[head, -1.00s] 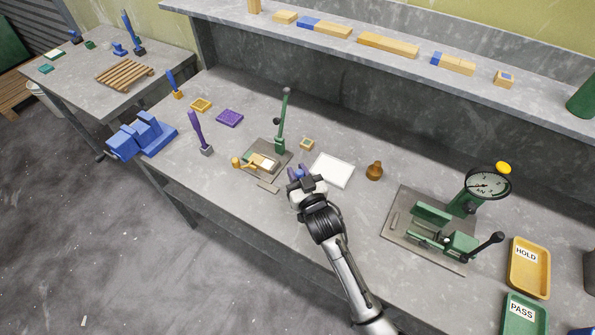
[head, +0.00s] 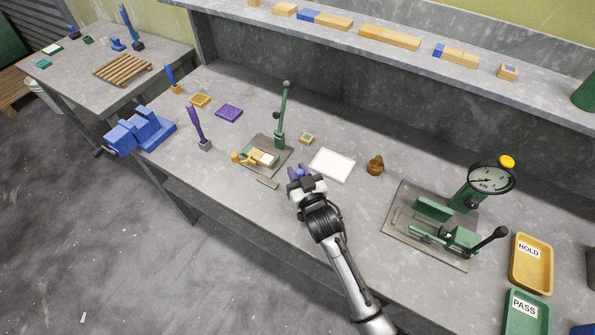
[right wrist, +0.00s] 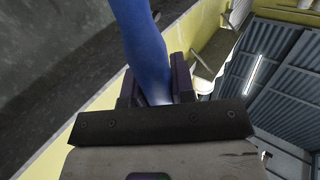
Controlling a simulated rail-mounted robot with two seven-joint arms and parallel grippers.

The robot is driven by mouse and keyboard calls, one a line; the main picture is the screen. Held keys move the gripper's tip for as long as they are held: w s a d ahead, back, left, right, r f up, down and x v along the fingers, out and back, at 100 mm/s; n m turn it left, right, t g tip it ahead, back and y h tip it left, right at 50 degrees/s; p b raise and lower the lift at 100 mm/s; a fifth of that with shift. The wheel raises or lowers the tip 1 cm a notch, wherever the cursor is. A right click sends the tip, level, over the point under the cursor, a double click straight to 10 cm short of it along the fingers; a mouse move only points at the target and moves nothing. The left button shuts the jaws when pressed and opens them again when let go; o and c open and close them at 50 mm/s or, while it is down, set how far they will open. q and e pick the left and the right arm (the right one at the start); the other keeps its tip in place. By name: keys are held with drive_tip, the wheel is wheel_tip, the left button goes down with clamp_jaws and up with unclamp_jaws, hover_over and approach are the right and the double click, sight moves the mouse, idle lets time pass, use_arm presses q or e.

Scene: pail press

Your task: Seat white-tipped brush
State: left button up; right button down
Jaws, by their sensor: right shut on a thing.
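My right gripper (head: 298,176) is low over the front of the workbench. It is shut on a blue tapered piece (right wrist: 145,50), which rises between the jaws in the right wrist view. I cannot see a white tip on it, so I cannot tell whether it is the white-tipped brush. Left of the gripper, a small fixture with a green upright lever (head: 281,115) holds a pale block (head: 263,157) on its plate. A purple-handled brush-like tool (head: 195,123) with a grey foot and a blue one (head: 171,78) with an orange foot stand farther left. My left gripper is out of view.
A white pad (head: 332,165) and a brown knob-shaped piece (head: 375,166) lie right of the gripper. A green press with a dial (head: 491,177) stands farther right, beside the HOLD tray (head: 545,284) and PASS tray (head: 540,311). A blue vise (head: 140,133) is at the left edge.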

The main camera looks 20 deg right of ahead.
drive_tip(key=c, duration=0.9)
unclamp_jaws()
drive_tip(key=shift+s, duration=0.3)
drive_tip(key=s+p, duration=0.1)
drive_tip(key=s, duration=1.2)
drive_tip(key=shift+s+d, duration=0.1)
drive_tip(key=shift+d, duration=0.1)
